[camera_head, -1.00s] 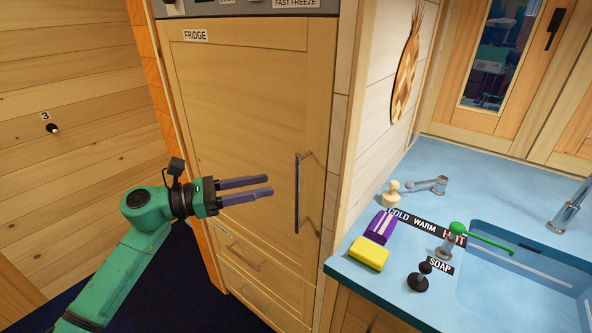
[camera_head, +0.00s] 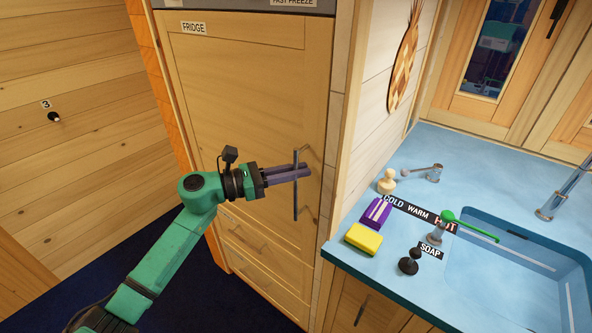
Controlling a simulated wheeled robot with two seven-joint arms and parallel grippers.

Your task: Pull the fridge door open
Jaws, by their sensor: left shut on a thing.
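The fridge door (camera_head: 240,105) is a tall light-wood panel with a FRIDGE label at its top left. It looks closed, flush with its frame. Its dark upright bar handle (camera_head: 296,206) is on the right side of the door. My left gripper (camera_head: 303,172) comes in from the left, with its fingers at the upper part of the handle, shut on it. The fingers hide part of the bar. My right gripper is not in view.
Drawers (camera_head: 255,245) lie below the fridge door. A blue counter (camera_head: 395,270) at the right holds a yellow sponge (camera_head: 363,239), a purple item (camera_head: 376,213), a soap pump (camera_head: 409,262), taps and a sink. A plank wall (camera_head: 80,140) stands at the left.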

